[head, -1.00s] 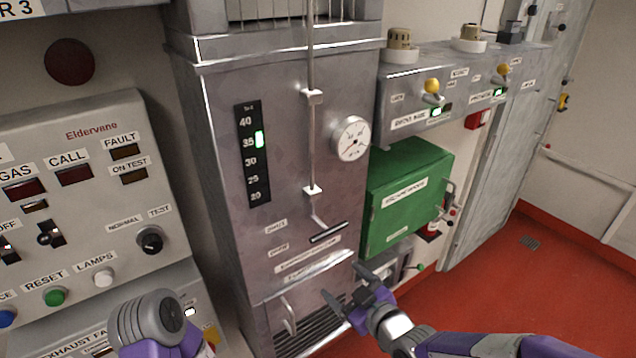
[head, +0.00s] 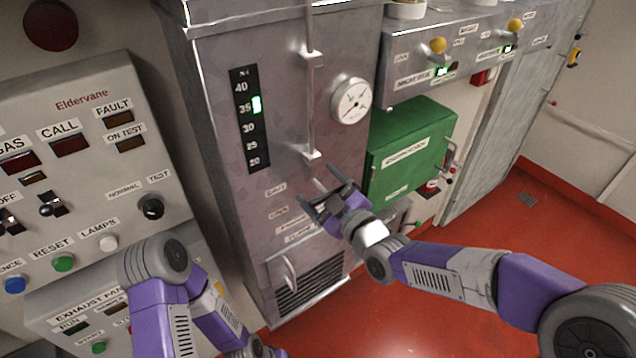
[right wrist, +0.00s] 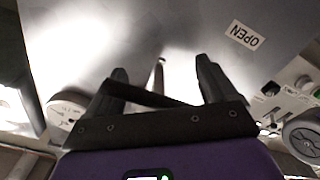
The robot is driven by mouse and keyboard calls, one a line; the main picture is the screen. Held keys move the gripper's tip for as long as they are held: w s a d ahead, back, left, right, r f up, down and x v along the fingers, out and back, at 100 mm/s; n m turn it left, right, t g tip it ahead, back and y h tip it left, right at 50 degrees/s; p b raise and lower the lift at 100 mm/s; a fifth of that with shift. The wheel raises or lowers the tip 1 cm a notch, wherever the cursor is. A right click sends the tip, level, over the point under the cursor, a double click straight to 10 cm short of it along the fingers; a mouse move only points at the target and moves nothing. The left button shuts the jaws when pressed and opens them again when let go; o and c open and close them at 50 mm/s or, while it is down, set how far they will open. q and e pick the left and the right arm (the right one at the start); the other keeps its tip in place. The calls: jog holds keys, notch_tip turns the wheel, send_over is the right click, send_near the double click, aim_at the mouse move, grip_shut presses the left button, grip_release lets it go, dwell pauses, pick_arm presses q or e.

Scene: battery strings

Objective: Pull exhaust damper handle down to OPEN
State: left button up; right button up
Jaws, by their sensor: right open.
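The exhaust damper handle is a thin vertical metal rod (head: 311,105) on the front of the grey duct cabinet (head: 215,150), passing through white brackets. Its bent lower end is largely hidden behind my right gripper in the head view. My right gripper (head: 320,186) is open just in front of that end. In the right wrist view, the rod's end (right wrist: 158,76) shows between the spread fingers (right wrist: 160,72). A dark bar crosses there; I cannot tell whether the fingers touch the handle. An OPEN label (right wrist: 245,35) is on the metal face. My left gripper is out of view.
A green box (head: 405,155) and a round gauge (head: 351,101) are right of the rod. A vertical level scale (head: 250,118) is to its left. A louvred grille (head: 310,285) is below. A control panel (head: 85,170) stands at left. The red floor (head: 470,235) at right is clear.

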aim_at(309, 200)
jog(key=shift+w+a, duration=0.3)
jog(key=shift+w, duration=0.1)
jog(key=c, duration=1.3)
notch_tip(309, 200, down, 8)
jog(key=b, duration=0.9)
jog(key=shift+r+b, duration=0.1)
jog(key=shift+b, duration=0.3)
jog(key=o, duration=1.3)
jog(key=shift+s, duration=0.1)
